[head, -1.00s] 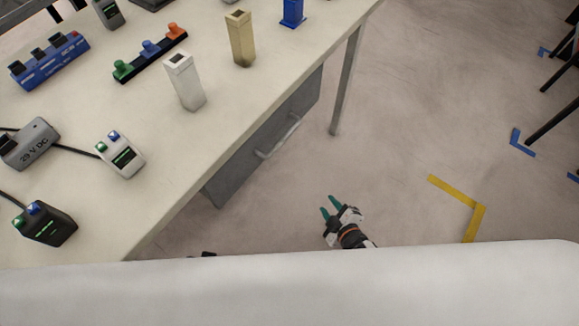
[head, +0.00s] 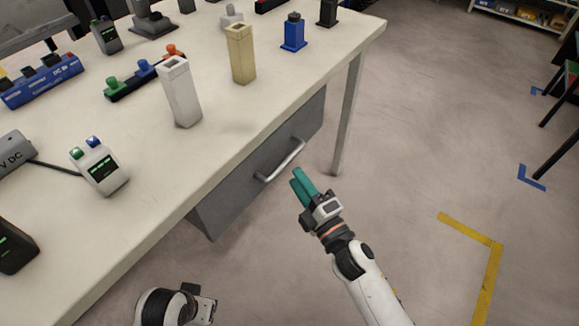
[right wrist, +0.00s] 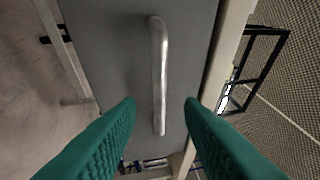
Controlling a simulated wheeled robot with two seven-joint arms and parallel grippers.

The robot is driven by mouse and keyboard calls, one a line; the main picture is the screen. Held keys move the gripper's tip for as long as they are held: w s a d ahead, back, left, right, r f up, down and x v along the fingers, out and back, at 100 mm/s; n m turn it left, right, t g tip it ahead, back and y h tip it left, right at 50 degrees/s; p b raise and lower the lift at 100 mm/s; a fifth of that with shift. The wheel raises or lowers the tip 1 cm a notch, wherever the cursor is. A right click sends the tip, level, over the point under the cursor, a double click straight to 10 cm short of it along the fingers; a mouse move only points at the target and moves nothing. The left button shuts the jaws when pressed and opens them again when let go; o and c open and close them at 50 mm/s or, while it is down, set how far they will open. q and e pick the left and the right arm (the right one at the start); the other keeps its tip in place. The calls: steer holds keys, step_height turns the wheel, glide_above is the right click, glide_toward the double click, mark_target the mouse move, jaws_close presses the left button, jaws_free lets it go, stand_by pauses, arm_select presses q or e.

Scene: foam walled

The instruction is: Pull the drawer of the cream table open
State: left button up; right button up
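The cream table (head: 225,120) fills the left and middle of the head view. Its grey drawer (head: 230,199) hangs under the near edge and looks shut. The drawer's silver bar handle (head: 283,161) also shows in the right wrist view (right wrist: 158,75). My right gripper (head: 299,178) has teal fingers and is just short of the handle. In the right wrist view its fingers (right wrist: 160,108) are open on either side of the handle's lower end, with nothing clearly gripped. Part of my left arm shows at the bottom of the head view; its fingertips are not visible.
On the tabletop stand a white block (head: 180,92), a tan block (head: 240,54), a blue block (head: 293,33) and several small devices. A table leg (head: 347,115) stands right of the drawer.

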steer(key=x, duration=0.4)
steer(key=shift+w+a, duration=0.2)
steer(key=shift+w, duration=0.15)
jaws_close()
